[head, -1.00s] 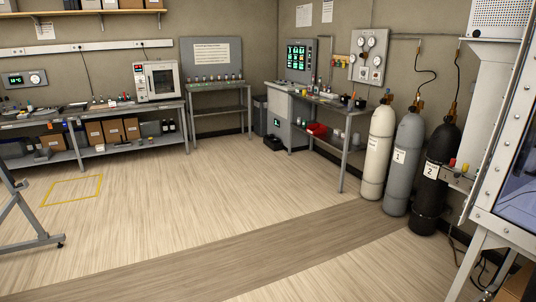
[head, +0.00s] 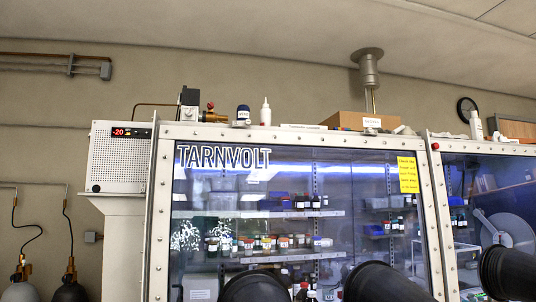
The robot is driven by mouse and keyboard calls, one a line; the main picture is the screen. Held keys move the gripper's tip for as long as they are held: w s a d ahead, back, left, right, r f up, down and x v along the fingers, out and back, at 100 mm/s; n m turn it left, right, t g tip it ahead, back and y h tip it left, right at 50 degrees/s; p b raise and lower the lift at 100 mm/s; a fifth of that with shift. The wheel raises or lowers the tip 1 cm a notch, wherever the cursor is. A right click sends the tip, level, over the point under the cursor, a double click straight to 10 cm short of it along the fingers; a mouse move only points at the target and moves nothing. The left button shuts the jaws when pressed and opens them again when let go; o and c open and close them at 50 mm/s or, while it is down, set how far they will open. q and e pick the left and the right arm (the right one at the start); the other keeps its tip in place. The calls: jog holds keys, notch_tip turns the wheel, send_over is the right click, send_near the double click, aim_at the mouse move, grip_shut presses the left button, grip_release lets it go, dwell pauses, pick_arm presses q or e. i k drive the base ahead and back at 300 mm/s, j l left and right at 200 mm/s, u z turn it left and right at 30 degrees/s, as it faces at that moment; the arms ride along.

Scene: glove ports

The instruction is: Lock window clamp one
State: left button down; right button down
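The glovebox window (head: 300,190), marked TARNVOLT, fills the middle of the head view in a pale bolted frame (head: 437,235). Several round bolts line the frame; I cannot tell which fitting is window clamp one. Black glove ports (head: 385,283) show at the bottom edge of the window. Behind the glass are shelves with several small bottles. Neither of my grippers is in view.
A white cooling unit (head: 121,165) with a red "-20" display adjoins the window's left side. Two gas cylinders (head: 70,291) stand at the lower left. A cardboard box (head: 350,120) and bottles sit on top. A second window (head: 495,205) is at the right.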

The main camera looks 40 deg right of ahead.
aim_at(247, 123)
jog(key=i+j+z, duration=0.15)
jog(key=z, duration=0.3)
jog(key=i+j+z, duration=0.1)
jog(key=j+z, duration=0.35)
jog(key=i+j+z, duration=0.1)
jog(key=z, duration=0.4)
jog(key=j+z, duration=0.45)
jog(key=l, duration=0.1)
